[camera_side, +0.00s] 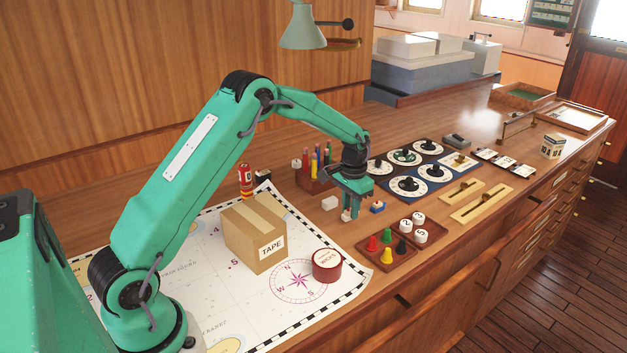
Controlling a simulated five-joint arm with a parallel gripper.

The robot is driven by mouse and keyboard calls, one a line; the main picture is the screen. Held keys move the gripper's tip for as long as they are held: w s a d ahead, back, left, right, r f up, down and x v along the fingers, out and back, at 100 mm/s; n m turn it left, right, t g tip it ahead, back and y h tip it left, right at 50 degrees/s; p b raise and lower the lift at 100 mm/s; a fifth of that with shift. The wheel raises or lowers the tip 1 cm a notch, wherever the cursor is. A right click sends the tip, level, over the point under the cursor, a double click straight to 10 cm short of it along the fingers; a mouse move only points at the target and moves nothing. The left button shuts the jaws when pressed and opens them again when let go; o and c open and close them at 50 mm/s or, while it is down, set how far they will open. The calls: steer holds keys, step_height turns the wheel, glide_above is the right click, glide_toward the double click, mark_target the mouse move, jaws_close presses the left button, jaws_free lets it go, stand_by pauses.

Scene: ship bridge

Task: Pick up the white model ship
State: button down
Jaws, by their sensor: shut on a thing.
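My gripper (349,210) points down over the wooden counter, near the right edge of the chart. It is shut on a small white thing, the white model ship (346,215), which shows only in part between the fingers. The fingers hide most of its shape, and I cannot tell whether it touches the counter.
A small white block (330,203) lies just left of my gripper, and a small blue-and-white piece (377,207) just right. A pencil rack (315,178) stands behind. A tape box (254,236), red tin (327,265), peg tray (386,249) and dial panels (408,186) are nearby.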

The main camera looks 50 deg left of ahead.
steer(key=s+d+r, duration=0.4)
steer(key=d+r, duration=0.4)
steer(key=d, duration=0.3)
steer(key=shift+r, duration=0.35)
steer(key=shift+s, duration=0.1)
